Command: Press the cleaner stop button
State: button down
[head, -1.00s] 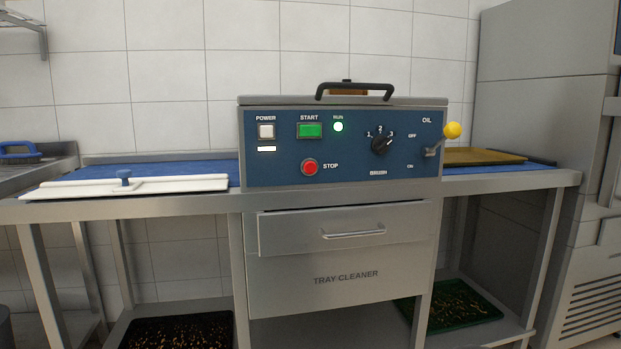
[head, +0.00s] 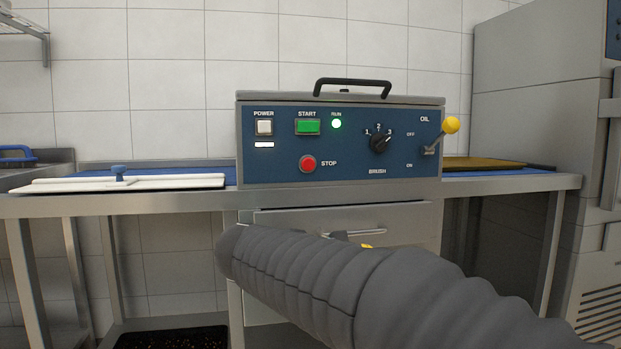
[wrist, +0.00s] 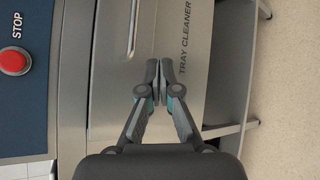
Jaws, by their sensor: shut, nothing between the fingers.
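The round red STOP button (head: 307,164) sits low on the blue control panel (head: 215,0) of the tray cleaner, left of the brush dial. In the wrist view the button (wrist: 13,62) shows at the left edge, with the picture turned sideways. My gripper (wrist: 159,75) is shut and empty, in front of the steel cleaner front near the words TRAY CLEANER. It is apart from the button, which lies well to the left in that view. In the head view my grey arm covers the lower cleaner front and hides the gripper's fingers.
The green START button (head: 308,127) and lit RUN lamp (head: 336,124) are above STOP. The brush dial (head: 380,142) and yellow-knobbed oil lever (head: 451,125) stick out to the right. A drawer handle (wrist: 132,27) is near my gripper. Space before STOP is clear.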

aim_at(309, 166)
notch_tip(309, 166, up, 16)
jog(key=w+n+t+h, duration=0.1)
jog(key=n+t+h, duration=0.2)
jog(key=n+t, duration=0.1)
jog(key=shift+w+n+t, duration=0.3)
jog(key=shift+w+n, duration=0.05)
jog(key=shift+n, duration=0.05)
jog(key=shift+f, duration=0.1)
jog(key=shift+w+a+p, duration=0.4)
jog(key=shift+w+p, duration=0.1)
jog(key=shift+w, duration=0.9)
jog(key=shift+w+a+p, duration=0.4)
jog(key=shift+w+p, duration=0.15)
jog(key=shift+w, duration=0.85)
jog(key=shift+w+a+p, duration=0.4)
jog(key=shift+w+p, duration=0.1)
jog(key=shift+w, duration=0.9)
jog(key=shift+w, duration=0.15)
jog(key=shift+w+a+p, duration=0.1)
jog(key=shift+w+p, duration=0.2)
jog(key=shift+p, duration=0.05)
